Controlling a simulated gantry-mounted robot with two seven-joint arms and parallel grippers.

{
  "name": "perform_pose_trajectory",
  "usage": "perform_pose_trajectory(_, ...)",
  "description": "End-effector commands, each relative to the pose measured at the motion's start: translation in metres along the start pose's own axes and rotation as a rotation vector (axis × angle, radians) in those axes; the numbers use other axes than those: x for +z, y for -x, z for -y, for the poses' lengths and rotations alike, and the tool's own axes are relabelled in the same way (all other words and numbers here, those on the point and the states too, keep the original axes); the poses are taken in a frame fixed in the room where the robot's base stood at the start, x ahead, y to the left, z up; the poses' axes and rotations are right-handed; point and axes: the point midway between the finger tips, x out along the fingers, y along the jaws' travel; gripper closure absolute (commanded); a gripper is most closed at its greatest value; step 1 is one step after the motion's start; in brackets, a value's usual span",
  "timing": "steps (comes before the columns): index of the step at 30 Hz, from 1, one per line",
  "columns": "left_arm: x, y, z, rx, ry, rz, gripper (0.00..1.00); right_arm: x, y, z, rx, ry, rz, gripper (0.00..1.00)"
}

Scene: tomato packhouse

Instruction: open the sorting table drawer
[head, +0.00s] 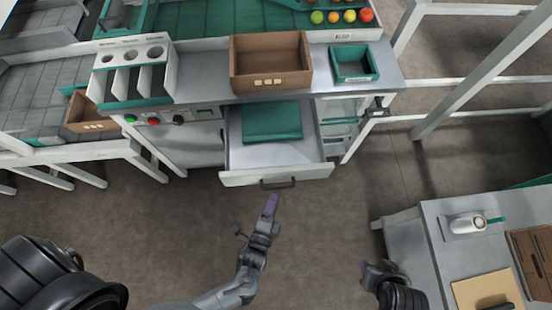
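The sorting table drawer (240,157) is pulled out from under the table, with its inside showing. A folded green item (272,121) lies in it. The drawer's dark bar handle (278,183) is on its white front panel. My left gripper (272,204) is just in front of the handle, with a small gap between them in the picture. Its purple fingers overlap from this angle, so I cannot tell whether they are open. Nothing shows held in it. My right gripper (367,268) is low at the right, away from the drawer, and its finger opening is unclear.
The sorting table (207,92) carries a brown crate (270,86), a small green bin (354,76) and a white divided sorter (165,75). A side bench (425,235) with a scanner (466,225) stands at right. Bare floor lies before the drawer.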

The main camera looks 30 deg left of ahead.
Motion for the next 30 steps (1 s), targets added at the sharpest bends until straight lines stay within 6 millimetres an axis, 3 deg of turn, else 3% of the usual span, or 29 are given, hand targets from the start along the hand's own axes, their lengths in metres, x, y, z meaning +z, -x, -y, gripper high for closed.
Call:
perform_pose_trajectory(6, 0.0, 0.037, 0.001, 0.002, 0.0, 0.0, 0.63, -0.001, 0.004, 0.0, -0.001, -0.001, 0.0, 0.57)
perform_pose_trajectory(12, 0.0, 0.056, 0.0, 0.0, -0.001, 0.0, 0.63, -0.002, 0.005, 0.0, -0.001, -0.001, 0.0, 0.57)
perform_pose_trajectory(30, 0.0, 0.061, 0.0, 0.0, 0.0, 0.0, 0.63, -0.002, 0.005, 0.0, -0.001, -0.001, 0.0, 0.57)
